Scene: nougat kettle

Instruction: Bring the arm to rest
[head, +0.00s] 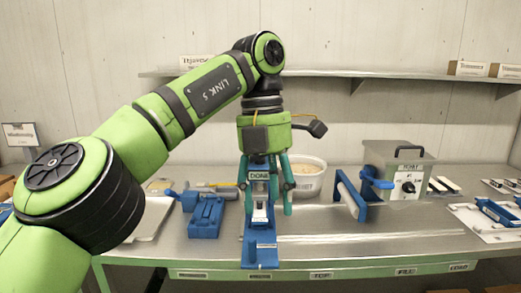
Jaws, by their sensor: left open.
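My left arm (215,88) is green and black and reaches in from the left, bending down over the bench. My left gripper (265,207) points down with its teal fingers apart, so it is open. Between and behind the fingers is a blue stand (262,248) with a label reading "DONE" (259,175) and a small pale piece in it. I cannot tell whether the fingers touch the stand. My right gripper is not in view.
A metal bench (340,248) carries a blue fixture (206,216) on the left, a white bowl (310,180) behind the gripper, a grey box (397,165) with a handle, and a blue roller frame (355,195). A wall shelf (400,75) with boxes hangs behind.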

